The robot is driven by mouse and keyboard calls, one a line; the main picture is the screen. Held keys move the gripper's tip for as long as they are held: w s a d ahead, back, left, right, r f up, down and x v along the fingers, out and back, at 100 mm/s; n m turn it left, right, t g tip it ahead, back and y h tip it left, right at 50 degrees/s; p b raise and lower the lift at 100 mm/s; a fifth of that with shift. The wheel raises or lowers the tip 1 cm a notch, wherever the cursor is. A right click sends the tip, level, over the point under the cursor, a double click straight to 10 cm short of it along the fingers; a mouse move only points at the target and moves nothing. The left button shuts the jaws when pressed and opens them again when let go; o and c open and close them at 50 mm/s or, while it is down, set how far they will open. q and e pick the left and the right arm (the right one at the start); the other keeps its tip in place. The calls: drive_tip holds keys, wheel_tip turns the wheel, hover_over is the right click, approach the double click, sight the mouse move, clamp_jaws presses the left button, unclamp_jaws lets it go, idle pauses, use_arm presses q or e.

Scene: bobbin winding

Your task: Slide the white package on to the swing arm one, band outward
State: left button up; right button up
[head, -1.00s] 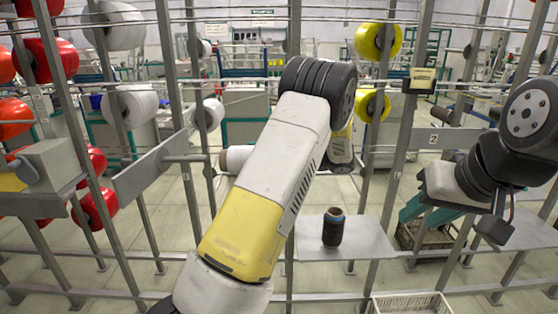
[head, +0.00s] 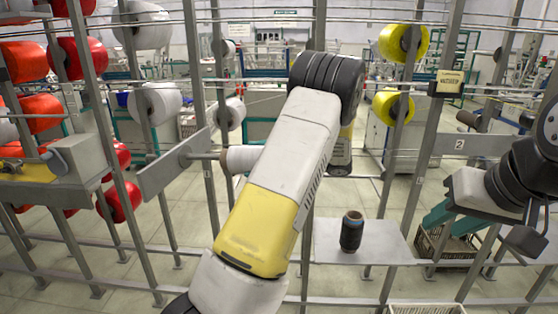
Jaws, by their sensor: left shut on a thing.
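The white package (head: 240,159) hangs level beside the peg (head: 204,157) of the left swing arm (head: 165,168), a grey plate on the rack. Its left end, with a brownish rim, is at the peg's tip; I cannot tell whether the peg enters it. Its right side is hidden behind my left arm, as is the left gripper holding it. The band cannot be made out. My right arm is folded at the right edge, and the state of its gripper is not clear.
A dark bobbin (head: 352,231) stands on a small grey shelf (head: 385,242). Another swing arm plate marked 2 (head: 470,143) is at the right. Rack posts stand close around my left arm. Red spools (head: 45,108) fill the left; yellow spools (head: 402,42) hang behind.

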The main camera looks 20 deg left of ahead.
sight(218, 159)
use_arm(q)
drive_tip(key=shift+s+a, duration=0.1)
drive_tip(key=shift+a, duration=0.9)
drive_tip(key=shift+s+a+f, duration=0.15)
drive_tip(key=shift+a+f, duration=0.05)
drive_tip(key=shift+a, duration=1.3)
drive_tip(key=shift+s+a+f, duration=0.1)
drive_tip(key=shift+a+f, duration=0.05)
drive_tip(key=shift+a, duration=1.35)
drive_tip(key=shift+a, duration=0.1)
drive_tip(key=shift+s+a+f, duration=0.1)
drive_tip(key=shift+a, duration=0.95)
drive_tip(key=shift+s+a+f, duration=0.1)
drive_tip(key=shift+a, duration=0.95)
drive_tip(key=shift+f, duration=0.45)
